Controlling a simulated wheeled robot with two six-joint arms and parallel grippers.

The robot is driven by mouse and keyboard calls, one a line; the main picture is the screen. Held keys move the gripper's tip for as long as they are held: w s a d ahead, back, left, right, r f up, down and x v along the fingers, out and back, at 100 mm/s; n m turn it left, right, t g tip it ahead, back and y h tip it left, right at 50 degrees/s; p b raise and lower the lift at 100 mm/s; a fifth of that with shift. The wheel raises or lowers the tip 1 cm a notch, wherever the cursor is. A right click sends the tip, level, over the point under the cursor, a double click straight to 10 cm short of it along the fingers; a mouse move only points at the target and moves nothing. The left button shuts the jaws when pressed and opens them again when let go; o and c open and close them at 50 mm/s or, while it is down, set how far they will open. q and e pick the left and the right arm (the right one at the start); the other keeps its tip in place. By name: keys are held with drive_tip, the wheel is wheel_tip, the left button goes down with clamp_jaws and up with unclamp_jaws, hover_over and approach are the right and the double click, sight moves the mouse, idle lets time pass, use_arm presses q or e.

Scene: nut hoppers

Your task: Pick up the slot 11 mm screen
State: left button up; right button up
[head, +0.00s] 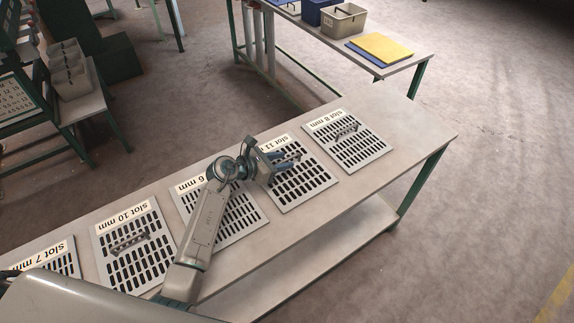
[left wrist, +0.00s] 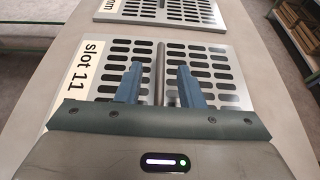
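The slot 11 screen (head: 305,184) is a grey slotted plate lying flat on the long table, with a white "slot 11" label at its far edge, partly covered by my arm in the head view. It also shows in the left wrist view (left wrist: 226,86). My left gripper (head: 287,158) is over this screen. In the left wrist view its two blue fingers (left wrist: 159,75) are apart, with the screen's bar handle (left wrist: 160,62) showing between them. My right gripper is not in view.
The slot 8 mm screen (head: 361,152) lies to the right. The 6 mm screen (head: 232,226), partly under my arm, the slot 10 mm screen (head: 154,270) and the slot 7 mm screen (head: 65,262) lie to the left. A bare table strip (head: 300,228) runs along the front.

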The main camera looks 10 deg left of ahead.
use_arm(q)
drive_tip(key=shift+x, duration=1.35)
drive_tip(key=shift+r, duration=0.1)
clamp_jaws()
